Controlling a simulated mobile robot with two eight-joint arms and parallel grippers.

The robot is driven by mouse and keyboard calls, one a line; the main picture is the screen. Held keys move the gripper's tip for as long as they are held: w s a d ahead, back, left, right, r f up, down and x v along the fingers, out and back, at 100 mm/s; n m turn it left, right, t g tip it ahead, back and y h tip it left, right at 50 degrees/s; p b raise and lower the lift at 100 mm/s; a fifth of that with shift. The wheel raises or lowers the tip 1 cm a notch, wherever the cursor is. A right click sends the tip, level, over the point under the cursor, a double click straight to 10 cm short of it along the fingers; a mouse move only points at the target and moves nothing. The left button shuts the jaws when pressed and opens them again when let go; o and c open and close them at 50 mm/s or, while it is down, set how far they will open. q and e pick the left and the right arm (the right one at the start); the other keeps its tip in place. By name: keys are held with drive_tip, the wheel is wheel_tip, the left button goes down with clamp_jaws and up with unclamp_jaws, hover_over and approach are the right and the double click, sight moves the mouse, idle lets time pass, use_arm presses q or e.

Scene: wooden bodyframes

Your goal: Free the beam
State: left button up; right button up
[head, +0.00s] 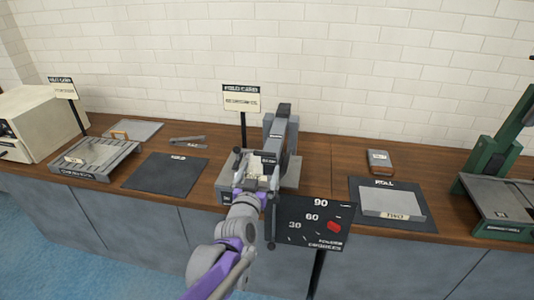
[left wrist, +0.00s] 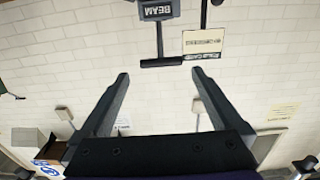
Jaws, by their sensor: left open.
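A grey machine (head: 280,140) with a tall upright stands on the counter in the middle of the head view. My right gripper is not in view.
A black panel (head: 300,240) marked 30, 60 and 90, with a red piece (head: 333,227), stands in front of the counter. A dark mat (head: 165,176) lies left, a grey tray (head: 392,203) right, and a green stand (head: 495,150) far right. A card (head: 241,101) stands behind.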

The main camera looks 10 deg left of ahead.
sight(266, 153)
use_arm(q)
drive_tip(key=shift+w+a+r, duration=0.1)
drive_tip(key=shift+w+r, duration=0.05)
drive_tip(key=shift+w, duration=0.55)
drive_tip(key=w, duration=0.9)
drive_tip(key=shift+w+p, duration=0.35)
drive_tip(key=shift+p, duration=0.05)
clamp_jaws()
